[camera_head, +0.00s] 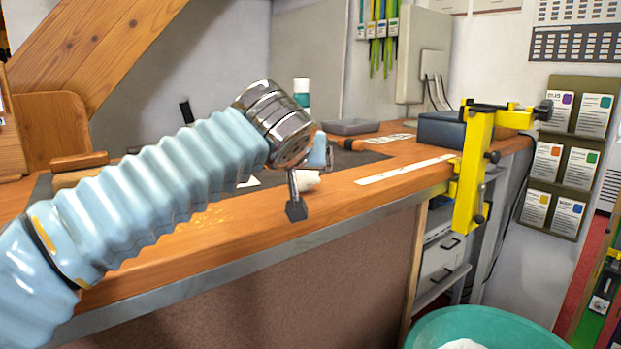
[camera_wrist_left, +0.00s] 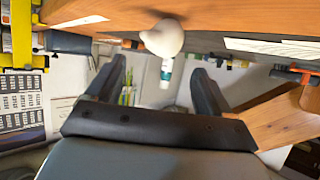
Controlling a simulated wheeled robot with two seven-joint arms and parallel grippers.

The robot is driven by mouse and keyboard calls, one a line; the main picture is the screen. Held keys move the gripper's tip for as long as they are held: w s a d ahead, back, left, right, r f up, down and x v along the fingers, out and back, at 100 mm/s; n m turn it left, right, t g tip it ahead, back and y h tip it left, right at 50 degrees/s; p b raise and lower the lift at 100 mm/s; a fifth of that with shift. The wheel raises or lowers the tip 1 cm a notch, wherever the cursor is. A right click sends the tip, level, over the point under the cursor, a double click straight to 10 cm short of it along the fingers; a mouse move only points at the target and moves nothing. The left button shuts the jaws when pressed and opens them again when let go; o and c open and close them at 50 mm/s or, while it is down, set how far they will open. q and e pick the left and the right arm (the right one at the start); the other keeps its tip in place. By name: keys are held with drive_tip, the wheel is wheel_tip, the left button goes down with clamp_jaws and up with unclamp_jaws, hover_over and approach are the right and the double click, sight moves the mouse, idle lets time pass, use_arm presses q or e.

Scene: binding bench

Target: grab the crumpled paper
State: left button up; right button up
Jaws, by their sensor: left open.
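The crumpled paper (camera_head: 308,181) is a small white lump on the wooden bench top, near its front edge and partly hidden behind my left gripper. In the left wrist view, which looks upside down, the paper (camera_wrist_left: 163,38) shows at top centre, beyond the fingertips and roughly between their lines. My left gripper (camera_head: 303,190) hangs over the bench's front edge with its dark finger close to the paper in the picture. In the wrist view its two dark fingers (camera_wrist_left: 157,78) are spread with nothing held between them. My right gripper is in neither view.
A yellow clamp (camera_head: 472,165) grips the bench's right end. A grey tray (camera_head: 352,127) and dark box (camera_head: 440,131) sit farther back. A teal bin (camera_head: 490,326) stands at lower right.

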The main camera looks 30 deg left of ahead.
use_arm(q)
drive_tip(key=shift+x, duration=1.15)
drive_tip(key=x, duration=0.3)
drive_tip(key=d+p+x, duration=0.1)
drive_tip(key=x, duration=0.1)
drive_tip(key=shift+w+a+f, duration=0.1)
drive_tip(key=shift+w+f, duration=0.15)
drive_tip(key=c, duration=1)
drive_tip(key=shift+c, duration=0.2)
